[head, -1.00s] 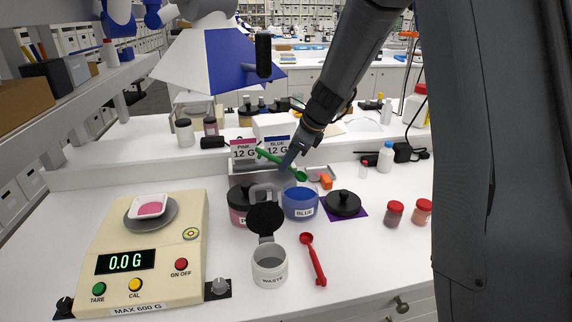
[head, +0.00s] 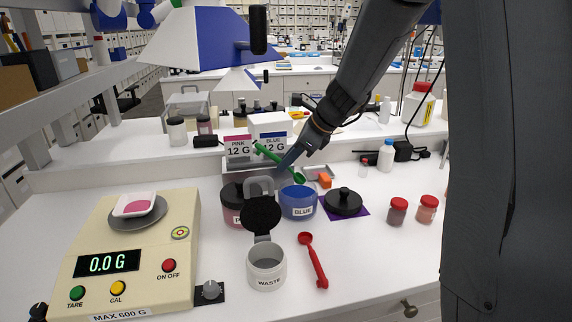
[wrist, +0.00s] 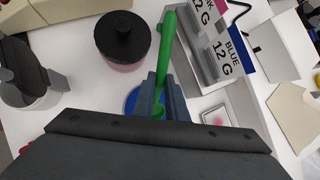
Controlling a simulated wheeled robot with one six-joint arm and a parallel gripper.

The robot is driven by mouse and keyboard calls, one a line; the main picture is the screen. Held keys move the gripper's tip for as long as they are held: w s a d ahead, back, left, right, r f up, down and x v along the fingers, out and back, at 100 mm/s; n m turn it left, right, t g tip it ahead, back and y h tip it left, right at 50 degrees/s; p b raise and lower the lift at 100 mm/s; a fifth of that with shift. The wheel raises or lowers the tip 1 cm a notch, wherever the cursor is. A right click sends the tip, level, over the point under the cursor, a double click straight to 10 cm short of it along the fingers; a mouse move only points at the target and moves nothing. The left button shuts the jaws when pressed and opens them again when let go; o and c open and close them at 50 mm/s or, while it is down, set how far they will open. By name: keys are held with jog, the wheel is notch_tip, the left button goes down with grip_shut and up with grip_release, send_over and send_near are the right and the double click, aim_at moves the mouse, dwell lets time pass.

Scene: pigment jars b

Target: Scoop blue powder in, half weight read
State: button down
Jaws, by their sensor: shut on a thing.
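My gripper (head: 290,160) is shut on the green scoop (head: 267,153), which also shows in the wrist view (wrist: 168,50). The scoop's bowl hangs just above the open blue jar (head: 298,204); whether it holds powder I cannot tell. In the wrist view the blue jar (wrist: 131,100) is mostly hidden behind the fingers. The scale (head: 130,250) reads 0.0 G. A white weigh boat (head: 121,207) with pink in it sits on its grey pan (head: 150,219). Cards read PINK 12 G (head: 238,150) and BLUE 12 G (head: 273,146).
The black-lidded pink jar (head: 232,207) stands left of the blue jar. In front is the waste jar (head: 266,270), lid raised, with a red scoop (head: 313,262) beside it. A black lid (head: 343,203) lies on a purple mat. Two red-capped jars (head: 398,211) stand right.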

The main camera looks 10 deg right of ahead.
aim_at(297, 176)
jog(key=shift+s+d+f+b, duration=0.1)
jog(key=shift+d+f+b, duration=0.2)
jog(key=shift+f+b, duration=0.55)
jog(key=shift+s+d+f+b, duration=0.15)
jog(key=shift+d+f+b, duration=0.25)
jog(key=shift+f, duration=0.85)
jog(key=shift+s+d+f+b, duration=0.1)
jog(key=shift+d+f+b, duration=0.1)
jog(key=shift+f+b, duration=0.7)
jog(key=shift+f, duration=0.2)
jog(key=shift+s+d+r+p, duration=0.15)
jog(key=shift+r+p, duration=0.15)
jog(key=shift+p, duration=0.35)
jog(key=r+p, duration=0.3)
jog(key=p, duration=0.1)
jog(key=a+r+p, duration=0.1)
jog(key=r+p, duration=0.1)
jog(key=shift+w+r, duration=0.25)
jog(key=shift+r, duration=0.05)
jog(key=shift+w+a+r+g+h+p, duration=0.2)
jog(key=shift+a+r+h+p, duration=0.25)
jog(key=shift+p, duration=1.9)
jog(key=shift+w+a+r+g+h+p, duration=0.1)
jog(key=shift+a+r+g+h+p, duration=0.3)
jog(key=shift+p, duration=1.95)
